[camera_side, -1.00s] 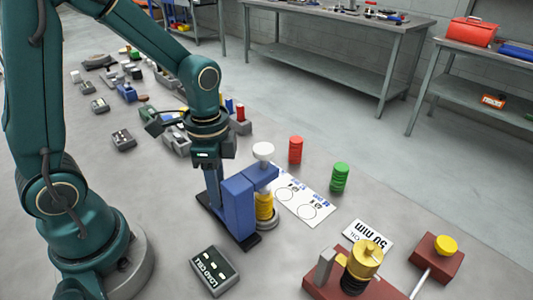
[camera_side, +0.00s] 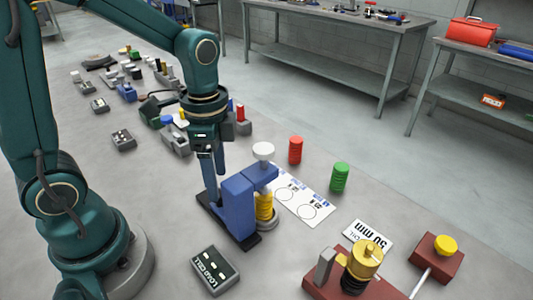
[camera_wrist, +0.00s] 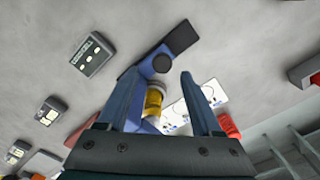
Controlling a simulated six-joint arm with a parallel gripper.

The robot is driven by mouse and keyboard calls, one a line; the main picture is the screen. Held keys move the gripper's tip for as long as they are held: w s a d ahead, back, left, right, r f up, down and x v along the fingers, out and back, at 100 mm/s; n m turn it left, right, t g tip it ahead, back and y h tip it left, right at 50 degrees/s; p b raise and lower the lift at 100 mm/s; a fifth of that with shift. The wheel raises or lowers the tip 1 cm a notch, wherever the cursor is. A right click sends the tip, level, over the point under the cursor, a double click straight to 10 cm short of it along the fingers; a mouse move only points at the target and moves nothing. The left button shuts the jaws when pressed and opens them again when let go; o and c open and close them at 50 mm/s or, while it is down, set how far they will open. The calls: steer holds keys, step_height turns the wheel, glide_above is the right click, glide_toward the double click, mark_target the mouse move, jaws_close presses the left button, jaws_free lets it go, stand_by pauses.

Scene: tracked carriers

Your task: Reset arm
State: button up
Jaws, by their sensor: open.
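My gripper (camera_side: 213,172) hangs pointing down above and behind the blue press stand (camera_side: 238,205) in the side view. In the wrist view my gripper (camera_wrist: 160,76) shows two separated fingers with nothing held between them. The blue stand (camera_wrist: 152,64) and a yellow coil (camera_wrist: 154,101) appear beyond the fingers there. The yellow coil (camera_side: 264,206) stands upright in the press under a white knob (camera_side: 263,150).
A load cell box (camera_side: 215,270) lies in front of the press. A red coil (camera_side: 296,150) and a green coil (camera_side: 340,177) stand by a white card (camera_side: 304,199). A red-brown fixture (camera_side: 335,282) is at front right. Several small devices sit at back left.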

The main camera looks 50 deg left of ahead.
steer(key=shift+r, duration=0.8)
steer(key=shift+s+d+r, duration=0.15)
steer(key=shift+s+r, duration=0.1)
steer(key=shift+r, duration=0.2)
steer(key=s+d+r+n+t, duration=0.1)
steer(key=s+r+n+t, duration=0.4)
steer(key=n, duration=0.4)
steer(key=shift+s+t, duration=0.15)
steer(key=shift+t, duration=0.15)
